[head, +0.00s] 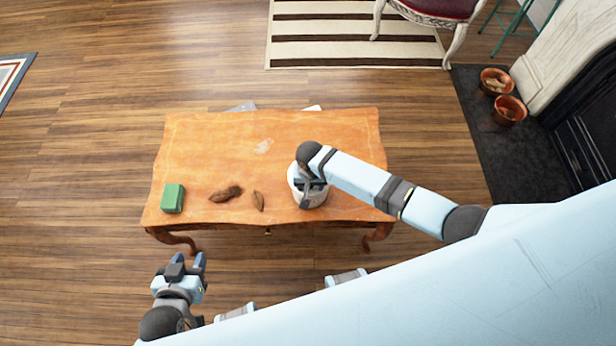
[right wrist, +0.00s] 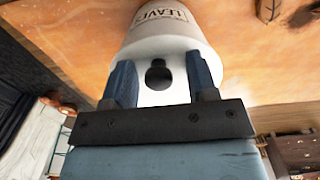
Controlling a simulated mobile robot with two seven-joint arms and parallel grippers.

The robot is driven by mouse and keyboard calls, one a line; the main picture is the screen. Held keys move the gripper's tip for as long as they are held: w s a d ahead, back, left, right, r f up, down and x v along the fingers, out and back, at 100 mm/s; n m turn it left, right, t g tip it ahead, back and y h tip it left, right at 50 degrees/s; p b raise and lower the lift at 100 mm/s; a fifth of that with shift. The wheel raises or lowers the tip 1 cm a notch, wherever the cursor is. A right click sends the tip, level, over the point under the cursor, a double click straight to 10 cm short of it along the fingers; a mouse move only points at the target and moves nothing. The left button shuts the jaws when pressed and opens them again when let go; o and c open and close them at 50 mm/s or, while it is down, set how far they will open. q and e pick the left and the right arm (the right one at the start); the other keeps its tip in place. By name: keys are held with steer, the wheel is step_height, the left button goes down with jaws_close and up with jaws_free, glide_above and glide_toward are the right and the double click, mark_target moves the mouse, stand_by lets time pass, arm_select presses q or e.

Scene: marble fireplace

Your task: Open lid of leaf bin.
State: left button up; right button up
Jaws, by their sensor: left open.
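The white leaf bin (head: 313,200) stands on the wooden table near its front right part. Its dark "LEAVES" label (right wrist: 163,14) shows in the right wrist view. A dark round knob (right wrist: 158,77) sits on the white lid (right wrist: 175,58), which rests on the bin. My right gripper (right wrist: 160,82) is open at the lid, with one finger on each side of the knob and gaps between. In the head view my right gripper (head: 313,186) covers part of the bin. My left gripper (head: 187,264) is open and empty, in front of the table's left end.
On the table (head: 210,145) lie a green block (head: 172,198), brown dry leaves (head: 226,194) and a smaller leaf (head: 258,200). The table's back part is mostly clear. Two copper pots (head: 509,110) stand at the right by the fireplace (head: 585,130).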

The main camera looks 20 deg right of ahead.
steer(key=shift+s+f, duration=0.1)
steer(key=shift+f, duration=0.05)
steer(key=shift+d+f, duration=0.1)
steer(key=shift+c, duration=0.6)
steer(key=shift+r+p, duration=0.3)
steer(key=shift+p, duration=0.05)
steer(key=shift+c, duration=0.4)
steer(key=shift+w+r+g, duration=0.2)
steer(key=shift+r+g, duration=0.05)
steer(key=shift+g, duration=0.05)
steer(key=c, duration=0.3)
steer(key=shift+w+d+r+p, duration=0.1)
steer(key=shift+r+p, duration=0.15)
steer(key=shift+p, duration=0.25)
steer(key=shift+c, duration=0.4)
steer(key=shift+r, duration=0.1)
steer(key=shift+w+r, duration=0.1)
